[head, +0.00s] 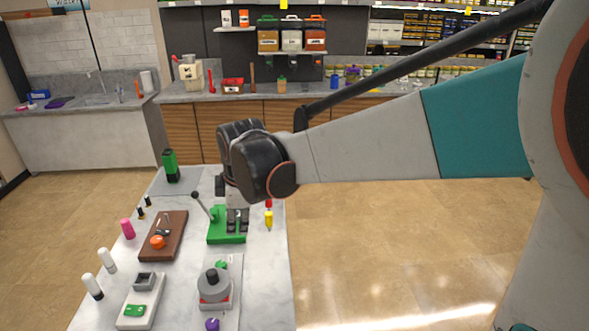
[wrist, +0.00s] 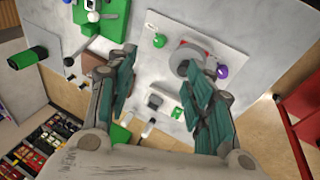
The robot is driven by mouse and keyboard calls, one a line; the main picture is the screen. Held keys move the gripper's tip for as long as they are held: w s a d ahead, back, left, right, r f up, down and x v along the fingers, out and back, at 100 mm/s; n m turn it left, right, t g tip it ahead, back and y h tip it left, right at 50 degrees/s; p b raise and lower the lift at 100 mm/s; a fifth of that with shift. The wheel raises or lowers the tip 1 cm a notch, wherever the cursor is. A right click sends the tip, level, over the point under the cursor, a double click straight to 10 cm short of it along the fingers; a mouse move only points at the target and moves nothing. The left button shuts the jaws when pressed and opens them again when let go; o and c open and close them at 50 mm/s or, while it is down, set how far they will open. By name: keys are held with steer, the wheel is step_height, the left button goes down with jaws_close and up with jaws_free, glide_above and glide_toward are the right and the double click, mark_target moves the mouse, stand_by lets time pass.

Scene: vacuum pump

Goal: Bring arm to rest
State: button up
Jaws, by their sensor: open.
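My arm reaches from the right of the head view over the table (head: 190,307). My gripper (head: 237,222) hangs at its end, above or beside the green-based device (head: 221,239) with a black-knobbed lever. The head view does not show whether it touches anything.
A brown board with an orange knob (head: 158,241), a white board with a green button (head: 134,310), small upright pegs (head: 107,260) and a green cylinder (head: 171,166) stand on the table. Open floor (head: 400,240) lies to the right. A counter (head: 240,94) runs along the back.

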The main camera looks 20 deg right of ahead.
steer(key=shift+s+d, duration=0.15)
steer(key=shift+s, duration=0.1)
steer(key=s+d+f+m+t+b, duration=0.1)
steer(key=s+d+f+m+b, duration=0.1)
steer(key=s+m, duration=0.3)
steer(key=s+d+f+m+t+b, duration=0.1)
steer(key=s+d+m+b, duration=0.3)
steer(key=s, duration=0.5)
steer(key=s+d+f+m+b, duration=0.3)
steer(key=s+d+f+m, duration=0.1)
steer(key=s+m, duration=0.2)
steer(key=shift+s+m+t+h, duration=0.4)
steer(key=shift+s, duration=0.1)
steer(key=shift+d+f, duration=0.1)
